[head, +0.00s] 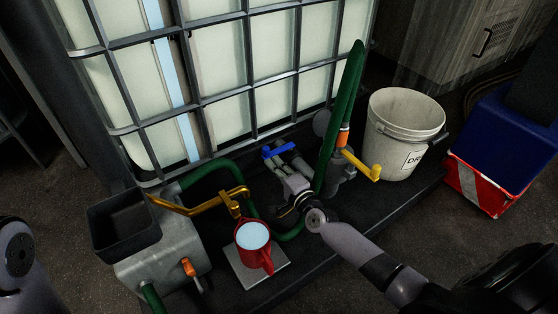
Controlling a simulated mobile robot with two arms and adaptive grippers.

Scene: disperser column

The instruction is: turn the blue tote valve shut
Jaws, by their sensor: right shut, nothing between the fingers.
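The blue tote valve handle (279,150) is at the foot of the caged tote, near the middle of the head view. It lies roughly sideways across the picture. My right gripper (290,174) reaches up from the lower right, just below the handle. Its fingers are shut with nothing between them. I cannot tell whether the fingertips touch the handle. The gripper hides part of the valve body and outlet. Only a link of my left arm shows at the left edge; the left gripper is out of view.
A yellow-handled valve (361,166) and green hose (342,110) stand right of the gripper.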

